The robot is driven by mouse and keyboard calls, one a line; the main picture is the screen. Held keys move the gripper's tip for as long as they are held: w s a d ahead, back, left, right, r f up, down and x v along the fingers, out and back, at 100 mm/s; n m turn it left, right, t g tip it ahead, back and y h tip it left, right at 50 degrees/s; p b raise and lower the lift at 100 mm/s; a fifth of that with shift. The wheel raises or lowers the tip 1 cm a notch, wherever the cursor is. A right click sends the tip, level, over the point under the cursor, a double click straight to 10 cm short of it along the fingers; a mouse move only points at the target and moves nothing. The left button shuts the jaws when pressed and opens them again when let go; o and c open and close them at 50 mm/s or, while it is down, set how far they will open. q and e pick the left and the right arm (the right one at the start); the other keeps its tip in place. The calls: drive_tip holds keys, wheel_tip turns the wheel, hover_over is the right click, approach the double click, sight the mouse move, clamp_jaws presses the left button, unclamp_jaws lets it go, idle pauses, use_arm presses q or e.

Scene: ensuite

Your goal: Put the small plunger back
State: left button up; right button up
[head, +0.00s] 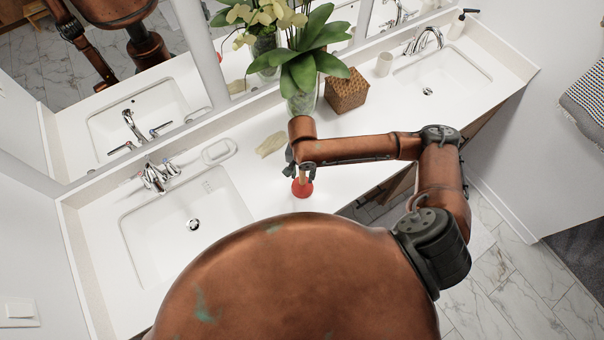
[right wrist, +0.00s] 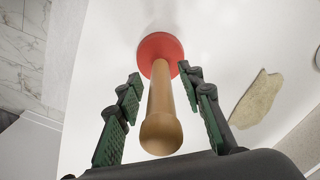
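The small plunger has a red rubber cup and a plain wooden handle. In the head view its red cup (head: 302,189) rests on the white counter, between the left sink and the plant, near the front edge. In the right wrist view the plunger (right wrist: 161,112) stands with its rounded handle end towards the camera. My right gripper (head: 301,172) is over the plunger. In the right wrist view its fingers (right wrist: 162,82) are spread on both sides of the handle, with a visible gap on each side. My left gripper does not show directly in the head view.
The left sink (head: 160,235) and right sink (head: 465,75) are set in the counter. A potted plant (head: 305,65), woven box (head: 346,91), cup (head: 384,64), soap dish (head: 219,151) and beige cloth-like piece (head: 271,144) stand or lie around. A mirror backs the counter.

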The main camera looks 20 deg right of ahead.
wheel_tip(320, 180, up, 12)
drive_tip(key=shift+r, duration=0.15)
idle(0.5)
